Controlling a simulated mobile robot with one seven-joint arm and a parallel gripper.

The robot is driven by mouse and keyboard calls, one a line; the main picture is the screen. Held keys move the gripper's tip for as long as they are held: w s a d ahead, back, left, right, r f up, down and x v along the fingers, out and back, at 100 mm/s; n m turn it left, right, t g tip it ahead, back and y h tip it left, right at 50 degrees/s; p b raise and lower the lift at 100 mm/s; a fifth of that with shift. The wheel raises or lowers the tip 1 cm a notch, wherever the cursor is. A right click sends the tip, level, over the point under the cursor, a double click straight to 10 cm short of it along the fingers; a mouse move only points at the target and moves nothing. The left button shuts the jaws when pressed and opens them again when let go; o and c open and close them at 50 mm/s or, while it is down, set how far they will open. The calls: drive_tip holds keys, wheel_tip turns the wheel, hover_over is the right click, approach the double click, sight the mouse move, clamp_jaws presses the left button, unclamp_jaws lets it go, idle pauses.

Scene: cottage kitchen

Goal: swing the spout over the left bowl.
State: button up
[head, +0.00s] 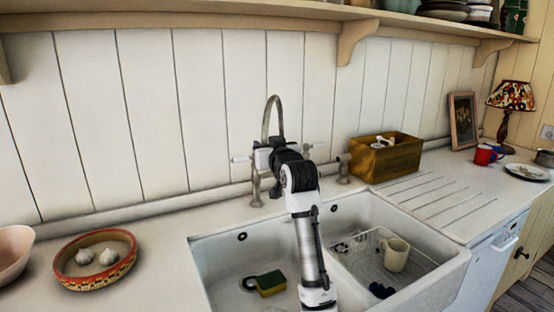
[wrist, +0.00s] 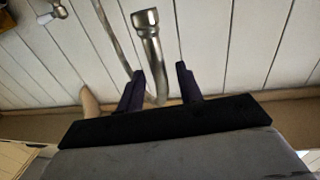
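The metal gooseneck spout (head: 273,104) rises behind the sink against the wall; its lower end is hidden behind my gripper in the head view. In the wrist view, the spout (wrist: 153,48) shows close up, running into the gap between the two dark fingers. My gripper (wrist: 160,74) is open, with a finger on each side of the spout; I cannot tell whether either touches it. In the head view my gripper (head: 264,157) is at the tap, above the sink's back edge. The left bowl (head: 223,266) of the sink is partly hidden by my arm.
The right bowl (head: 427,266) holds a wire rack and a cream mug (head: 396,254). Tap handles flank the spout. A wooden box (head: 386,160) stands right; a patterned dish (head: 68,272) with garlic stands left.

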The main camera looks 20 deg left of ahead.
drive_tip(key=b+v, duration=0.3)
drive_tip(key=v, duration=0.8)
drive_tip(key=shift+d+f, duration=0.1)
drive_tip(key=shift+f, duration=0.05)
